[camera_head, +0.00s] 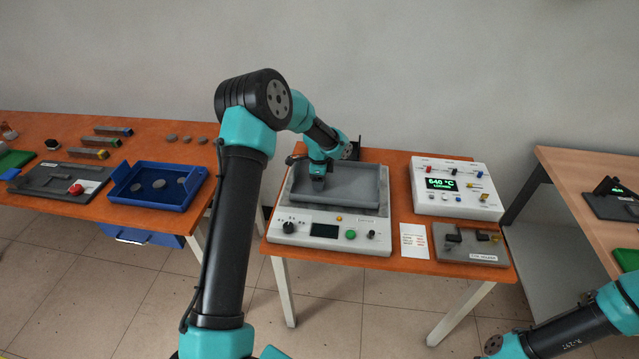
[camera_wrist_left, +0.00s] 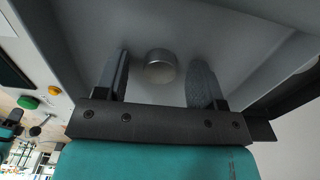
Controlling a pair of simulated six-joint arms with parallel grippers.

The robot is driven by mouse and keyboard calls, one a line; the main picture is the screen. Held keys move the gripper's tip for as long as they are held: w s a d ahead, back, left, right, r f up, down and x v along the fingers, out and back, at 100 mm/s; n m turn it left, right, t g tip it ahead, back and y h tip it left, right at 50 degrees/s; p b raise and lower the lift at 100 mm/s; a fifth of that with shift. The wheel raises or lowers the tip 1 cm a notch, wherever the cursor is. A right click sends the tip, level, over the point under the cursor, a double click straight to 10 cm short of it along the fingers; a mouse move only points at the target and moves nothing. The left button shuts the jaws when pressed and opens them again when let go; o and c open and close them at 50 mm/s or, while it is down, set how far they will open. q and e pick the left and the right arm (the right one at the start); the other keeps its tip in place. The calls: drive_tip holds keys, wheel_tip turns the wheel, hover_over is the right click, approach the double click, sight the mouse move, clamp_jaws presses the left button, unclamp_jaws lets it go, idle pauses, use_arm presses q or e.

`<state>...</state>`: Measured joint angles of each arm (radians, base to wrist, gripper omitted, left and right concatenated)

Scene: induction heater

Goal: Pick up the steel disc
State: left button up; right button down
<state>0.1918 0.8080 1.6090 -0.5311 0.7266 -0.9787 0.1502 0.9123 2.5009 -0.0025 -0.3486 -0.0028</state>
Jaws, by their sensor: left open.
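A round grey metal disc (camera_wrist_left: 160,66), which looks like the steel disc, lies on the floor of a grey tray (camera_wrist_left: 240,30). The tray (camera_head: 365,195) is on top of the white heater unit in the head view. My left gripper (camera_head: 318,181) reaches down into the left part of this tray. In the left wrist view its two fingers stand apart on either side of the disc, with gaps between them and it. The disc cannot be made out in the head view. My right gripper is out of view; only part of its arm shows at bottom right.
The heater's front panel (camera_head: 325,231) has knobs and buttons. A white control box (camera_head: 455,188) with a green display stands to the right, behind a grey fixture (camera_head: 468,243). On the left table, a blue tray (camera_head: 128,195) holds grey discs; more discs (camera_head: 187,139) lie behind it.

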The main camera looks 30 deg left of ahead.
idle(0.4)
use_arm(q)
drive_tip(key=c, duration=1)
